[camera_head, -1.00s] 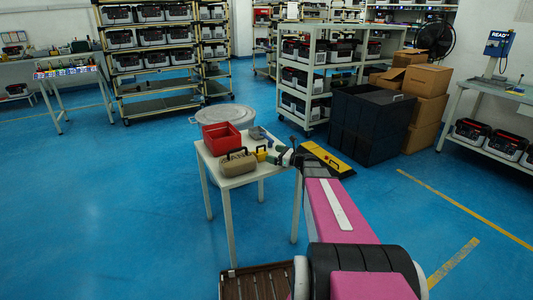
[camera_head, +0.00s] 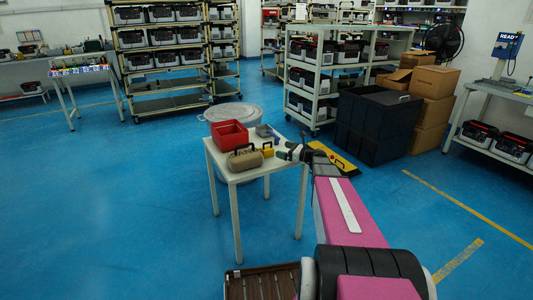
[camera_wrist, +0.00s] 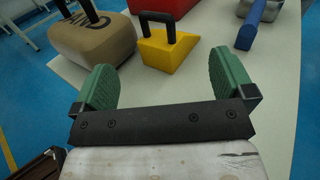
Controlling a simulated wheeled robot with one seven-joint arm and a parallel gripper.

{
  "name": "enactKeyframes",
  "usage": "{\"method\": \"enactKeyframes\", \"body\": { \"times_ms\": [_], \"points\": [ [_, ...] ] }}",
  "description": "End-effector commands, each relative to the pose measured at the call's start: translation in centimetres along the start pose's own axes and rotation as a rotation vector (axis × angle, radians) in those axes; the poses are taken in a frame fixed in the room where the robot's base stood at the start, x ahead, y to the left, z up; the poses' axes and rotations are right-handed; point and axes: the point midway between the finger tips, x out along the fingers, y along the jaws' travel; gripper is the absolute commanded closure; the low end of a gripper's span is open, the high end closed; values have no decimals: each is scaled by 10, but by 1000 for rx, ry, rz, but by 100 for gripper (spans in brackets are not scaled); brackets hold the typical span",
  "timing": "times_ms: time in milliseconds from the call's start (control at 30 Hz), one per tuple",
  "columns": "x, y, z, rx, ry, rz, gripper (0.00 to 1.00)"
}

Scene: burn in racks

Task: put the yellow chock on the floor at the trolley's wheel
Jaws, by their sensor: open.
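The yellow chock (camera_head: 267,153), a wedge with a black handle, sits on a small white table (camera_head: 240,176). In the wrist view the chock (camera_wrist: 170,52) stands just beyond my gripper, its handle upright. My gripper (camera_wrist: 165,75) is open and empty, its green fingers spread to either side of the view, short of the chock. In the head view my gripper (camera_head: 281,151) reaches over the table's right edge. The trolley, a pale wheeled rack (camera_head: 325,96) carrying black-and-white units, stands behind on the blue floor. One trolley wheel (camera_head: 314,132) shows at its near corner.
On the table, a tan bag-like block (camera_head: 245,161) and a red bin (camera_head: 229,134) crowd the chock's left and back. A blue-and-grey tool (camera_wrist: 250,22) lies to its right.

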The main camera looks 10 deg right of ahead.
Motion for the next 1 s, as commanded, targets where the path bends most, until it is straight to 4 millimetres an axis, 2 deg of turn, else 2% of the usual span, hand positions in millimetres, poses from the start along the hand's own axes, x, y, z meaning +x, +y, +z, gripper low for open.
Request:
{"method": "enactKeyframes", "body": {
  "times_ms": [100,433,700,967,1000],
  "points": [
    [20,-1,-1,-1,0,2,0],
    [44,-1,-5,0,0,1,0],
    [80,-1,-12,0,0,1,0],
    [84,0,-11,0,0,0,0],
    [84,0,-11,0,0,0,10]
  ]
}}
